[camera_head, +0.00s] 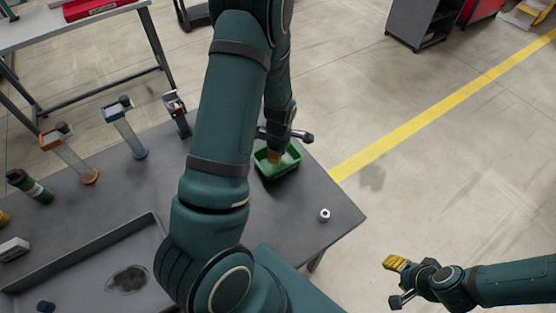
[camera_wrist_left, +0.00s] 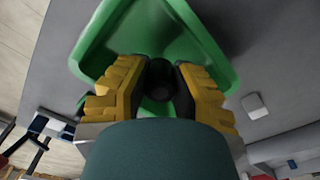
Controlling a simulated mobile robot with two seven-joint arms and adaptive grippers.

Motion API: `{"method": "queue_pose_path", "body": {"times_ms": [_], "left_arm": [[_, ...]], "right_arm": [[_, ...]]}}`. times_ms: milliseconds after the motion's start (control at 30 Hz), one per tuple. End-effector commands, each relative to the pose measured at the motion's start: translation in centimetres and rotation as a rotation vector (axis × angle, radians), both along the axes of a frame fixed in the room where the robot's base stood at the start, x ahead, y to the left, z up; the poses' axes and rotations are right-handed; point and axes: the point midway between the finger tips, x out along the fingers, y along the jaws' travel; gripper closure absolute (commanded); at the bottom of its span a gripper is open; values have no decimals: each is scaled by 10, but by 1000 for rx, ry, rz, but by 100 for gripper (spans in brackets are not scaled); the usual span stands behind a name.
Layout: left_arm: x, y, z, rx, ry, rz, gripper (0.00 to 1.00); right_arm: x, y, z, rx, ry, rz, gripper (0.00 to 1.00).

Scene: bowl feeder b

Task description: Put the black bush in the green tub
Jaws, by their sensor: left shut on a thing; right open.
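The green tub (camera_head: 291,165) sits near the far right corner of the grey table, and it fills the upper middle of the left wrist view (camera_wrist_left: 205,42). My left gripper (camera_head: 274,156) reaches down into the tub opening. In the left wrist view its yellow-padded fingers (camera_wrist_left: 162,88) are closed around the black bush (camera_wrist_left: 156,70), which is dark and partly hidden between them. The bush is over or inside the tub; I cannot tell whether it touches the floor. My right gripper (camera_head: 390,282) is open and empty, off the table's right side.
A small metallic ring-like part (camera_head: 324,215) stands on the table (camera_head: 300,225) near its right edge. Orange (camera_head: 70,155) and blue (camera_head: 127,130) stands line the far left side. A shallow grey tray (camera_head: 85,258) with a dark patch lies at front left.

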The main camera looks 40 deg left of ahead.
Motion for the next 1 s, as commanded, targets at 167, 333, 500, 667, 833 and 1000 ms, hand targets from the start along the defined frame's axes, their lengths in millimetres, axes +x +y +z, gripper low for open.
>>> {"method": "queue_pose_path", "body": {"times_ms": [167,333,500,667,833,1000], "left_arm": [[-1,0,-26,0,4,-1,100],[0,0,-32,0,0,0,100],[0,0,-32,0,0,0,100],[0,0,-36,0,1,-1,65],[0,0,-35,0,1,-1,53],[0,0,-34,0,1,0,53]], "right_arm": [[-1,0,-4,0,3,2,53],[-2,0,-5,1,4,3,53],[-2,0,-5,1,4,3,53],[-3,1,-8,2,7,5,53],[-3,0,-7,2,6,4,53],[-3,0,-7,2,6,4,53]]}}
